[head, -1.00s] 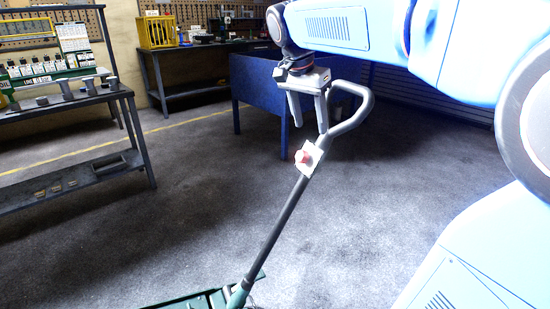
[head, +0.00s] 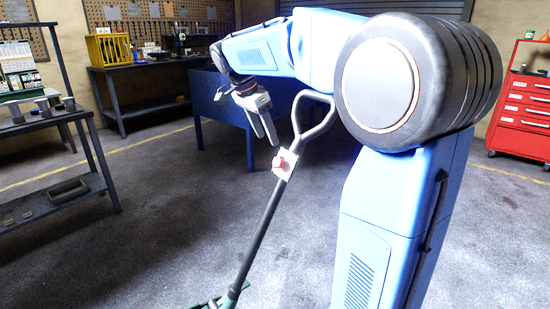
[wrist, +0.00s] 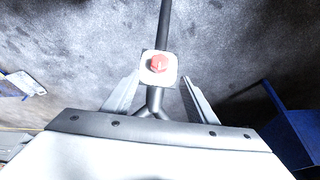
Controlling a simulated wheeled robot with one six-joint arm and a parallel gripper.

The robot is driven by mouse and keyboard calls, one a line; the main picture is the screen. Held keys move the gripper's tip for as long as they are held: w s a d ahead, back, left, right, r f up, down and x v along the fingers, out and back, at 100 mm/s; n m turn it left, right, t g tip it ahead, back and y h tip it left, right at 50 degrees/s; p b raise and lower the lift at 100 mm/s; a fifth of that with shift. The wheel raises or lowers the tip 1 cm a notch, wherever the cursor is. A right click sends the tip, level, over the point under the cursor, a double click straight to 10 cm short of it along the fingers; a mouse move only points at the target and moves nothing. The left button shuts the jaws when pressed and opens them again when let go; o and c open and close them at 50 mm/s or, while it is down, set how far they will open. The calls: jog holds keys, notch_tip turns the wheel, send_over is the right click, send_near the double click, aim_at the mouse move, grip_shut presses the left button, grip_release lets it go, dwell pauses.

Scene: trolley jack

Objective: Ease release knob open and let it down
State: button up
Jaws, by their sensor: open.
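The red release knob (head: 281,162) sits on a pale square plate (head: 287,168) on the jack's long dark handle (head: 262,225). The handle leans, with a grey loop grip (head: 318,120) at its top. My gripper (head: 262,142) is open and empty, just to the upper left of the knob and apart from it in the head view. In the wrist view the red knob (wrist: 158,63) faces the camera, a little beyond and between the two open fingertips (wrist: 158,85). The green jack body (head: 215,303) shows only at the bottom edge of the head view.
A blue bench (head: 222,100) stands behind my gripper. A grey shelf unit (head: 50,115) with bottles is at the left, and a dark workbench (head: 140,68) is at the back. A red tool cabinet (head: 524,100) stands far right. The floor around the handle is clear.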

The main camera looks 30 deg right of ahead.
aim_at(277, 160)
jog(key=x, duration=1)
jog(key=shift+f, duration=0.1)
jog(key=c, duration=1.1)
